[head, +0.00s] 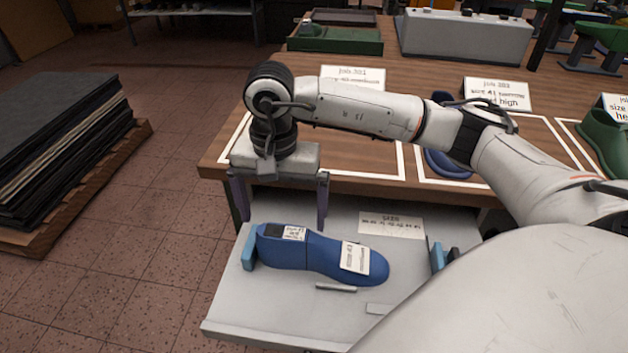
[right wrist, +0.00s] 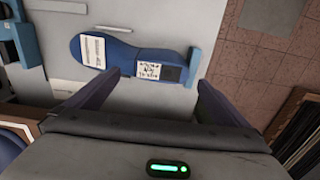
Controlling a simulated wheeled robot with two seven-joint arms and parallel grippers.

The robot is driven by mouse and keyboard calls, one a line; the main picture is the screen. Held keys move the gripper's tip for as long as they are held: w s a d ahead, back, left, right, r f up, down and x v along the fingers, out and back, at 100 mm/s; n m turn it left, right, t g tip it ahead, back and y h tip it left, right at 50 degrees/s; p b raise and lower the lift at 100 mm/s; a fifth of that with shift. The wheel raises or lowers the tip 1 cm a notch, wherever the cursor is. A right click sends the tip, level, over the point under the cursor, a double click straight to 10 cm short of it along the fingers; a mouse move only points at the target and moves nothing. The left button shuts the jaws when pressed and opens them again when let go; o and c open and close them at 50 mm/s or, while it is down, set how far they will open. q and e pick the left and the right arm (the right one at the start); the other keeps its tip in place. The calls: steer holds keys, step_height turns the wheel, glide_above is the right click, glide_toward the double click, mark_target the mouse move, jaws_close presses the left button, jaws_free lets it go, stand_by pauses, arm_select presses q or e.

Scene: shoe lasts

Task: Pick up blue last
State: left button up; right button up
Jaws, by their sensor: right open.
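A blue last (head: 322,254) lies on its side on a light grey tray (head: 225,310), with white labels on it. Its toe points right and its heel end is beside a blue block (head: 249,251). My right gripper (head: 281,222) is open and empty, fingers pointing down, above and behind the last's heel end. In the right wrist view the blue last (right wrist: 120,56) lies beyond my open fingertips (right wrist: 158,80), not between them. A second blue last (head: 447,165) on the wooden table is partly hidden behind my right arm. My left gripper is not in view.
The wooden table (head: 415,60) holds job cards, a green last (head: 602,140), a green tray (head: 335,38) and a grey box (head: 465,35). More blue blocks (head: 440,256) stand at the grey tray's right. A stack of dark sheets (head: 60,130) is at left.

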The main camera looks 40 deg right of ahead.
mark_target(284, 230)
steer(key=shift+f, duration=1.3)
steer(key=shift+f+b, duration=0.25)
steer(key=shift+b, duration=0.15)
steer(key=shift+r, duration=0.1)
steer(key=c, duration=2)
steer(key=shift+c, duration=0.2)
